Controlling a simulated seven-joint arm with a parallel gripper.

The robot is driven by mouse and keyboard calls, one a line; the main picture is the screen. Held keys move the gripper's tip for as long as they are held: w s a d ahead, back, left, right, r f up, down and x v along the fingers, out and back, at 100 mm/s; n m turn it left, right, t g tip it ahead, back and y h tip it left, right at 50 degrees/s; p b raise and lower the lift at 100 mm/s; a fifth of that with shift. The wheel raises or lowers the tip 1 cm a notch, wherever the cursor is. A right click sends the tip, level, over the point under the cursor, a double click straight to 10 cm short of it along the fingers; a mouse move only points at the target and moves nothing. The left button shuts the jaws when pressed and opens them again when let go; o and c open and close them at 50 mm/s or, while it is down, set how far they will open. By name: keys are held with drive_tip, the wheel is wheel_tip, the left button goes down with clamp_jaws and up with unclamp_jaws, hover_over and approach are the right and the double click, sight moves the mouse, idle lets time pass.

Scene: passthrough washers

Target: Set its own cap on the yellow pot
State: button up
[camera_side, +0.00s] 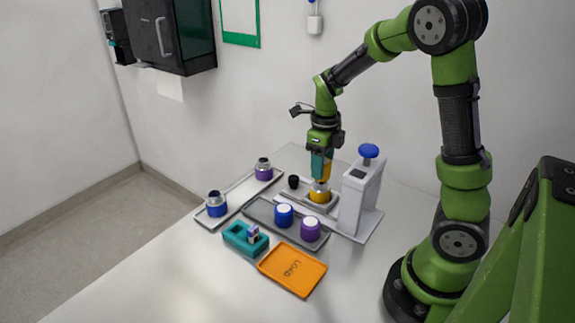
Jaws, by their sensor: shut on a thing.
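The yellow pot (319,197) stands upright in the grey fixture beside the white press, at the middle right of the table. My gripper (320,182) points straight down directly over it, fingers at its top. The gripper is shut on what looks like the yellow cap, largely hidden by the fingers. I cannot tell whether that cap touches the pot's neck or is just above it. A blue cap (284,216) and a purple cap (310,229), both white-topped, sit in the dark grey tray (258,208), whose left end is empty.
A blue pot (217,205) and a purple pot (263,170) stand on the pale tray (238,190). The white press (356,197) with a blue knob stands close right of my gripper. A teal block (240,240) and an empty orange tray (292,270) lie in front.

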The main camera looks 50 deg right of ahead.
drive_tip(key=shift+f, duration=0.2)
drive_tip(key=shift+f, duration=0.4)
drive_tip(key=shift+f, duration=0.15)
idle(0.4)
drive_tip(key=shift+f, duration=0.25)
idle(0.5)
drive_tip(key=o, duration=1.5)
drive_tip(key=shift+r, duration=0.15)
drive_tip(key=shift+r, duration=3.9)
